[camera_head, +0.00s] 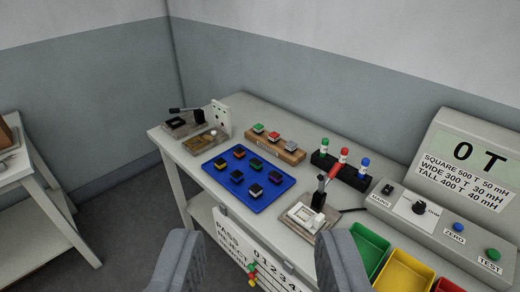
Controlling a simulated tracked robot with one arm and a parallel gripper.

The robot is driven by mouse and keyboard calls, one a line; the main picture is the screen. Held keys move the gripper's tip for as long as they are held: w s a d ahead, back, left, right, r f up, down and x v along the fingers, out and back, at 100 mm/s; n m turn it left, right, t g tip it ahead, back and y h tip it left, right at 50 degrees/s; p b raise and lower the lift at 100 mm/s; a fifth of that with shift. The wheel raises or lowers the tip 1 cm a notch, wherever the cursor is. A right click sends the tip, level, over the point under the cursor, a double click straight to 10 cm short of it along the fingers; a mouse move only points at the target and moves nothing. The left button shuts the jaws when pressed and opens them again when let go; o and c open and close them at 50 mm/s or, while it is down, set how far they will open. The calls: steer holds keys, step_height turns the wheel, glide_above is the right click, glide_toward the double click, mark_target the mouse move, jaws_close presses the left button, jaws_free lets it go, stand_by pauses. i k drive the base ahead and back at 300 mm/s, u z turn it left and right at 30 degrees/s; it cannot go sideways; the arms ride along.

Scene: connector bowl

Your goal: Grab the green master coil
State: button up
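A small coil with a green top (259,128) sits at the left end of a labelled wooden block (262,147) near the back of the workbench. A red-topped and a white-topped coil stand beside it on the same block. The label is too small to read surely. My gripper (262,250) is open and empty in the foreground, its two grey fingers wide apart. It is well short of the wooden block and apart from the coil.
A blue tray (264,204) with several dark coils lies before the block. A black rack (353,181) holds green, red and blue marker-like items. A lever fixture (300,233), coloured bins (408,275) and a test meter (470,160) stand to the right. Another fixture (190,123) is at left.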

mark_target(258, 129)
steer(key=u, duration=0.9)
steer(key=i, duration=2.55)
steer(key=z, duration=0.75)
